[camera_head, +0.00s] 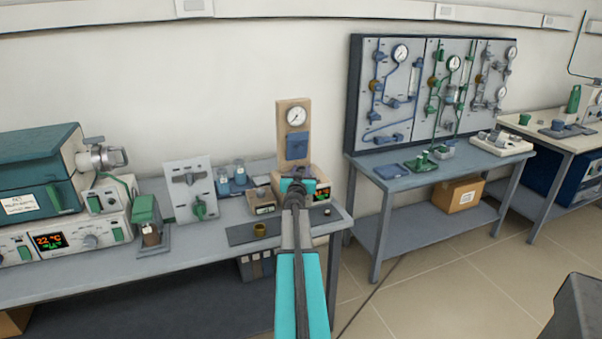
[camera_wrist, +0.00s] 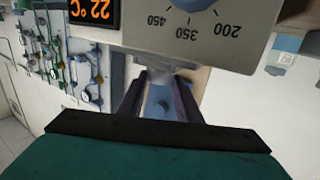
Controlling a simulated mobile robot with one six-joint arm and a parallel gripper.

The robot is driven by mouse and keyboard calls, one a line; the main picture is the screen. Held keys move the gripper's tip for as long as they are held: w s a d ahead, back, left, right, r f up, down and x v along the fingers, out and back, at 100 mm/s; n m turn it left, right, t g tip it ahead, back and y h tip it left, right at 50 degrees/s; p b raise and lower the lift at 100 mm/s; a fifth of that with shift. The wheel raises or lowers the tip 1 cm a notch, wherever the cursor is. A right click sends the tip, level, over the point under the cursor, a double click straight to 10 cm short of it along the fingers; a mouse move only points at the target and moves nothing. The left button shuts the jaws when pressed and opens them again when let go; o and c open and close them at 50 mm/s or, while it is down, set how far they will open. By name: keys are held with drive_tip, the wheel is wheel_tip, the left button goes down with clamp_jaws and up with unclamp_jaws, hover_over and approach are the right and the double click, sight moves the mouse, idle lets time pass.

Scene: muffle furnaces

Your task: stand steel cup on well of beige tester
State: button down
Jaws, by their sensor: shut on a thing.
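The beige tester (camera_head: 294,113) stands at the right end of the left bench, a tall column with a round gauge and a blue panel. Its base has an orange display and a dial, which fill the top of the wrist view, upside down (camera_wrist: 190,35). My gripper (camera_head: 294,180) is in front of the column, over the base; its two dark fingers show in the wrist view (camera_wrist: 162,85). It is shut on the steel cup, of which only a pale grey bit seems to show between the fingertips. The well is hidden by my gripper and arm.
A brass cup (camera_head: 260,230) stands on a dark mat left of my arm. A small beige box (camera_head: 262,201) and blue-capped bottles (camera_head: 239,174) stand left of the tester. A furnace (camera_head: 45,180) is at far left. A gauge panel (camera_head: 430,90) stands on the right bench.

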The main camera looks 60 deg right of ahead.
drive_tip(key=shift+f, duration=0.25)
drive_tip(key=c, duration=1.2)
unclamp_jaws()
drive_tip(key=shift+s+a, duration=0.1)
drive_tip(key=shift+a, duration=0.05)
drive_tip(key=b+v, duration=0.3)
drive_tip(key=v, duration=1)
drive_tip(key=shift+s+a, duration=0.15)
drive_tip(key=shift+s, duration=0.1)
idle(0.5)
